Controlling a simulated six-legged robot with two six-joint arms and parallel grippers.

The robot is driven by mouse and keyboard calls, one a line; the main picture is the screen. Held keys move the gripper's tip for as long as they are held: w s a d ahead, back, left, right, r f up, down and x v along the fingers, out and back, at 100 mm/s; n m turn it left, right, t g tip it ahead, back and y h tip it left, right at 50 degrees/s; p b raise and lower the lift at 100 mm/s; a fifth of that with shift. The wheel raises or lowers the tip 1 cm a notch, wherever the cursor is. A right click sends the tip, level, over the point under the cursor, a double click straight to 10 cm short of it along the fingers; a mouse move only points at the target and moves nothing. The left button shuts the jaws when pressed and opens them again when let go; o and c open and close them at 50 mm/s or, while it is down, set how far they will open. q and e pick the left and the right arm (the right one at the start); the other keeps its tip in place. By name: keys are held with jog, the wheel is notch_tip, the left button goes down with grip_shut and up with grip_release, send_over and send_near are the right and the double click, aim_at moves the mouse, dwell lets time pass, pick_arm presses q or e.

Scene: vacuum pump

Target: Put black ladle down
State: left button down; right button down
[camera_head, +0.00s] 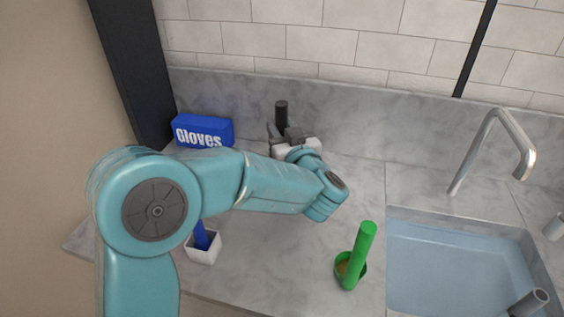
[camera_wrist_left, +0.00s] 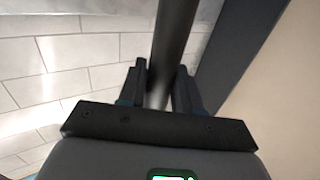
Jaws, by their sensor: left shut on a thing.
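The black ladle (camera_head: 281,112) stands roughly upright near the back of the counter, with its dark handle in my left gripper (camera_head: 283,133). In the left wrist view, the handle (camera_wrist_left: 173,45) runs up between the two fingers of my left gripper (camera_wrist_left: 165,88), which is shut on it. The ladle's lower end is hidden behind my left arm, so I cannot tell whether it touches the counter. My right gripper is not in view.
A blue gloves box (camera_head: 203,130) stands at the back left. A white cup (camera_head: 204,248) holds a blue handle, and a green ladle (camera_head: 361,250) stands in a green cup at the front. A sink (camera_head: 455,262) with a faucet (camera_head: 500,125) is at the right.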

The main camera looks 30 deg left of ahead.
pick_arm(q)
notch_tip(320, 180, down, 7)
jog(key=shift+f+b, duration=0.1)
jog(key=shift+b, duration=0.3)
jog(key=shift+f, duration=0.2)
jog(key=shift+f, duration=0.15)
jog(key=c, duration=0.8)
grip_release()
